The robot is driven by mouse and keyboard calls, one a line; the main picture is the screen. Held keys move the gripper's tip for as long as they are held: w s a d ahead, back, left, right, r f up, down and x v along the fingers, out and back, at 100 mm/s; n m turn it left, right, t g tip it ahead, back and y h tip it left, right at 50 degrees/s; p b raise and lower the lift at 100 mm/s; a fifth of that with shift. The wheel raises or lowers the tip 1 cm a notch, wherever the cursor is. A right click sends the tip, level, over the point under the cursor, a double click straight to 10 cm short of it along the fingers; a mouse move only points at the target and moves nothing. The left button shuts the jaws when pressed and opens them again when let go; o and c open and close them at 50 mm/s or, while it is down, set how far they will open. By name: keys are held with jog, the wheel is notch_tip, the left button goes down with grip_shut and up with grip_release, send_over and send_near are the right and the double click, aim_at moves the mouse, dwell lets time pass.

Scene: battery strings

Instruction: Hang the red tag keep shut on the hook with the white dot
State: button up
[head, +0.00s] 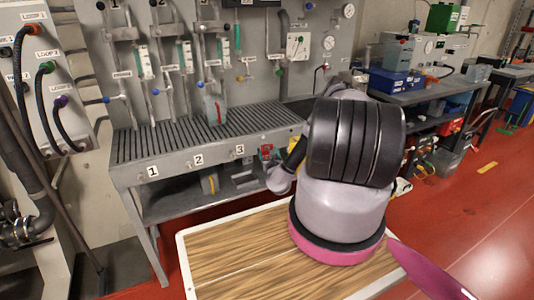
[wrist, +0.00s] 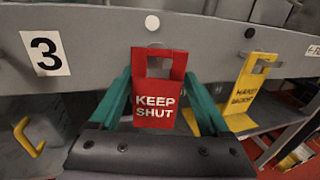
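The red tag (wrist: 157,103) reads KEEP SHUT and has a square opening near its top. It stands upright between the teal fingers of my gripper (wrist: 158,78), which appear to touch its two side edges. The tag's top is just below the white dot (wrist: 152,22) on the grey rail. A hook there is mostly hidden by the tag, and I cannot tell whether it passes through the opening. In the head view the red tag (head: 266,152) is small at the bench front, right of number 3, and my arm covers much of that area.
A yellow tag (wrist: 247,88) hangs to the right, below a black dot (wrist: 250,32). A yellow handle-like piece (wrist: 28,137) is at the lower left. In the head view, a wood-topped surface (head: 225,262) is in front of the slatted bench (head: 150,143).

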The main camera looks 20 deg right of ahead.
jog(key=shift+w+a, duration=0.1)
jog(key=shift+a, duration=0.25)
